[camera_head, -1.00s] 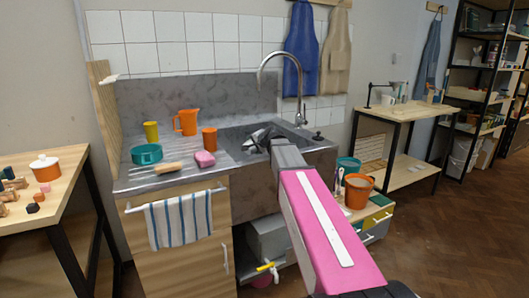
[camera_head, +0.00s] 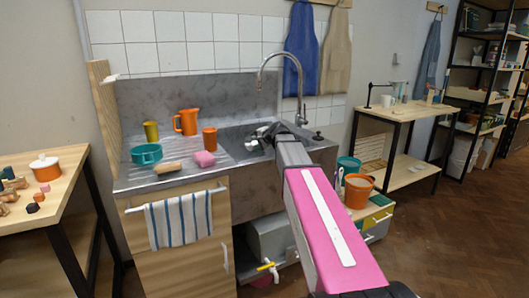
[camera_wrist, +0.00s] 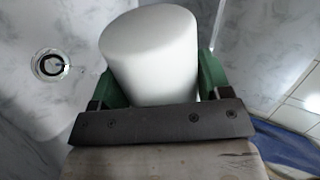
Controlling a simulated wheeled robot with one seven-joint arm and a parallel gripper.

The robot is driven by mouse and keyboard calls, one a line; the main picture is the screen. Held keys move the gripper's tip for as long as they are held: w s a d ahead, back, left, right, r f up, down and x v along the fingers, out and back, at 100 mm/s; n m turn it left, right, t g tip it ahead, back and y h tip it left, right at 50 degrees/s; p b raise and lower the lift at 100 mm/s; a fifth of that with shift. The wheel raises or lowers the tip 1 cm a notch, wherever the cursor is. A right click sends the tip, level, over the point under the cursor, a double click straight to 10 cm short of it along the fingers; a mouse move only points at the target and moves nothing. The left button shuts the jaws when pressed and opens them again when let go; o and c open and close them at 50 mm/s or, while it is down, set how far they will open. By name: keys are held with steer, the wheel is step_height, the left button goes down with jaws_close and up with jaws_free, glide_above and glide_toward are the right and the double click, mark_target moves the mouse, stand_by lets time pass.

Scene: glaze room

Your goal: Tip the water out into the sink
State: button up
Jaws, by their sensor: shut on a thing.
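My gripper (camera_wrist: 155,90) is shut on a white cylindrical vessel (camera_wrist: 150,60). Its green fingers press on both sides of it. The smooth, rounded end of the vessel shows in the wrist view; its opening and any water are hidden. In the head view, a small white part of the vessel (camera_head: 252,146) shows beside my gripper (camera_head: 264,136), over the sink (camera_head: 232,134). In the wrist view the vessel looks strongly tilted, and the round drain (camera_wrist: 50,66) lies left of it, apart from it.
A tall curved tap (camera_head: 260,70) stands behind the sink. On the drainboard are a teal pot (camera_head: 146,154), an orange jug (camera_head: 186,122), an orange cup (camera_head: 210,139), a yellow cup (camera_head: 151,131), a pink sponge (camera_head: 204,158) and a wooden-handled tool (camera_head: 168,168).

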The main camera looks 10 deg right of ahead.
steer(key=shift+w+d+r+m, duration=0.2)
steer(key=shift+m, duration=0.1)
stand_by(0.4)
